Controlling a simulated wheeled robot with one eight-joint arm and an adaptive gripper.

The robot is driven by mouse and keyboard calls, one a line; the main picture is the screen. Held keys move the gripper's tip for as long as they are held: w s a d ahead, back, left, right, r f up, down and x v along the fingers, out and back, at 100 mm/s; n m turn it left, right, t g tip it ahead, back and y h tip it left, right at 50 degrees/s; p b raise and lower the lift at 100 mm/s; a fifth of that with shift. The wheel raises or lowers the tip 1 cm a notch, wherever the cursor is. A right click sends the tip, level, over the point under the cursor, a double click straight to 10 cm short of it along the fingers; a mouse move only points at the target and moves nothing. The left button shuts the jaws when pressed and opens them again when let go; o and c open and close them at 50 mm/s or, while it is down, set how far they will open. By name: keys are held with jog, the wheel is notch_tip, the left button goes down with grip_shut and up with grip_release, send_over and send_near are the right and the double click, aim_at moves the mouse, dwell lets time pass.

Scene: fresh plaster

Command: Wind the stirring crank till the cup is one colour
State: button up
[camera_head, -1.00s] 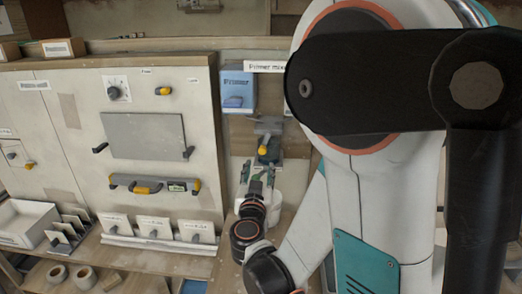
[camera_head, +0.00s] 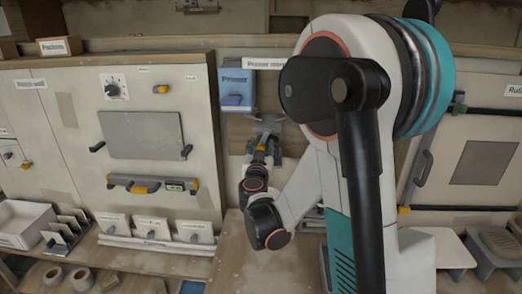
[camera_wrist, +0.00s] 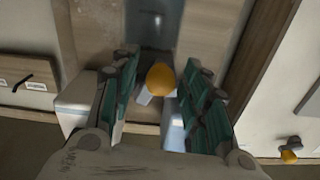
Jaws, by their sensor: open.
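The crank's yellow knob (camera_wrist: 161,79) sits between the two green-padded fingers of my gripper (camera_wrist: 163,95) in the wrist view. The fingers are open, one on each side, with gaps to the knob. In the head view my gripper (camera_head: 262,154) is at the primer mixer, just under the grey crank arm (camera_head: 266,126). The knob is mostly hidden there by my gripper. I cannot make out the cup or its colour in either view; my gripper and arm cover the area below the crank.
A blue Primer box (camera_head: 236,86) is mounted just left of the crank. A pale panel (camera_head: 142,135) with handles and a dial stands further left. A ledge (camera_head: 158,243) with several small cards runs below it. Bare worktop (camera_head: 235,240) lies below my wrist.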

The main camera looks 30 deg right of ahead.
grip_shut()
jog(key=shift+d+n, duration=0.1)
jog(key=shift+n, duration=0.3)
